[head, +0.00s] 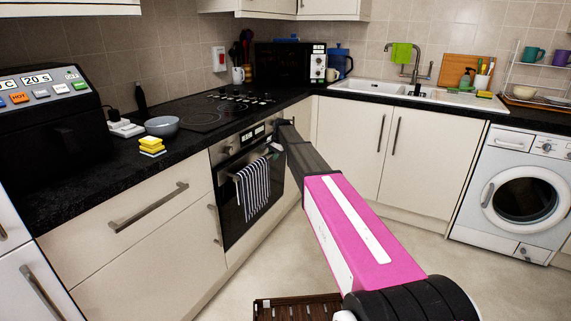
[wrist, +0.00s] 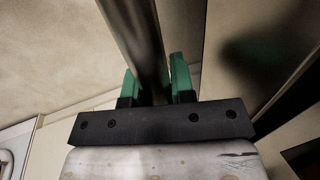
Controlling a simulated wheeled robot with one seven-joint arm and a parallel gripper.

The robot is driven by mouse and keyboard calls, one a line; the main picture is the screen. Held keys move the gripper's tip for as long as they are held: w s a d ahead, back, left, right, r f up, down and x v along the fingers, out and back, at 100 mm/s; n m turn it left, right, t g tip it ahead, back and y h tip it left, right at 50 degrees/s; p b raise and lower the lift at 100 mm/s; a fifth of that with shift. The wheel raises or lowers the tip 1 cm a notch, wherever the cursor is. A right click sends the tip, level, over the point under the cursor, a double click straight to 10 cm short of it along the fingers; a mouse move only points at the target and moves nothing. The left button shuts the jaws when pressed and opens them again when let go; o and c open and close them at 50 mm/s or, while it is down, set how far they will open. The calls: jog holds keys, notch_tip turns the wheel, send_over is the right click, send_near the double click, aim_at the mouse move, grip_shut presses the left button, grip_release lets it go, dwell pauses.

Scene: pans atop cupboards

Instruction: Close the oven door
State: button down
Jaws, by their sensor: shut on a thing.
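The oven (head: 240,143) is built into the counter run left of centre in the head view. Its dark glass door (head: 232,215) looks upright and about flush with the front; a small gap cannot be ruled out. A striped towel (head: 253,188) hangs from the door handle (head: 233,176). My gripper (head: 273,148) is at the right end of the handle, its fingers hardly visible there. In the wrist view my gripper (wrist: 158,85) has its green fingers on either side of a dark metal bar (wrist: 145,40), which appears to be the handle, and is shut on it.
Cream cupboards with bar handles flank the oven. A hob (head: 215,108), grey bowl (head: 162,126) and sponges (head: 152,145) are on the black worktop above. A washing machine (head: 515,190) stands at right. A brown slatted crate (head: 297,307) lies on the floor; floor before the oven is otherwise clear.

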jog(key=shift+w+a+r, duration=0.1)
jog(key=shift+w+a, duration=0.25)
jog(key=shift+a, duration=0.25)
jog(key=shift+w+a+r, duration=0.1)
jog(key=shift+w+a, duration=0.25)
jog(key=shift+a, duration=0.25)
jog(key=c, duration=1)
grip_release()
jog(key=v, duration=1)
jog(key=shift+d+r, duration=0.15)
jog(key=shift+r, duration=0.15)
jog(key=s+d+f+n+h, duration=0.1)
jog(key=s+d+f, duration=0.3)
jog(key=s, duration=1.2)
jog(key=s+d+f+n+g+h, duration=0.1)
jog(key=s+d+f+n, duration=0.2)
jog(key=s+f, duration=0.8)
jog(key=s+d+f+n+g+h, duration=0.1)
jog(key=s+d+f, duration=0.5)
jog(key=s, duration=1.6)
jog(key=shift+s+d+f+n, duration=0.2)
jog(key=shift+d+f+n, duration=0.2)
jog(key=shift+f+n, duration=0.4)
